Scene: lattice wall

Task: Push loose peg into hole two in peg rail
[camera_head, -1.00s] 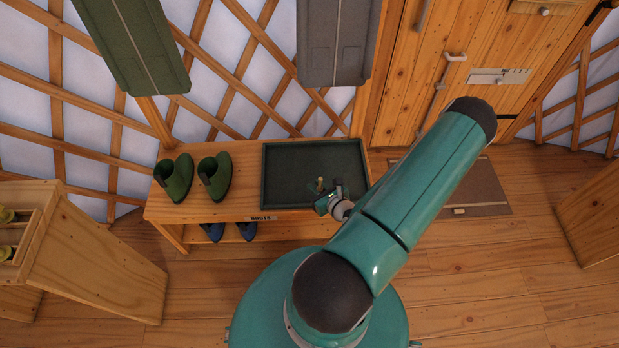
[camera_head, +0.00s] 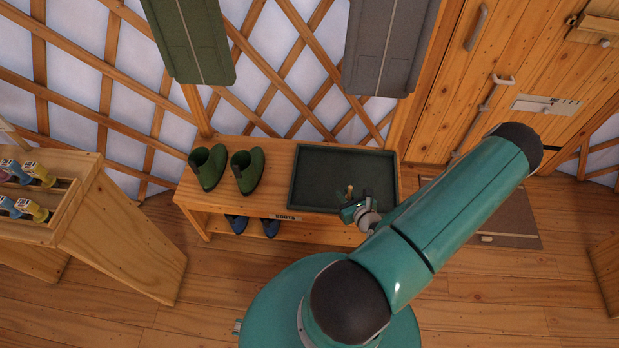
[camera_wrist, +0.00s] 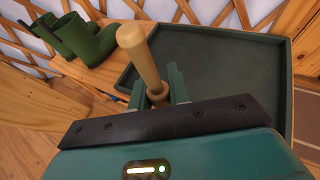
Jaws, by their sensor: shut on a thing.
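The loose peg (camera_wrist: 140,55) is pale wood with a rounded end. In the wrist view it stands up between the fingers of my gripper (camera_wrist: 158,95), which is shut on it. In the head view the peg (camera_head: 350,190) shows small above my gripper (camera_head: 362,205), in front of the dark green tray's near edge. The lower part of the peg is partly hidden by the gripper. No peg rail or hole can be made out in either view.
The dark green tray (camera_head: 390,185) lies on a wooden boot bench (camera_head: 222,203) with green boots (camera_head: 247,170) to its left. Blue shoes (camera_head: 270,228) sit below. A wooden rack (camera_head: 125,240) with coloured items stands at left.

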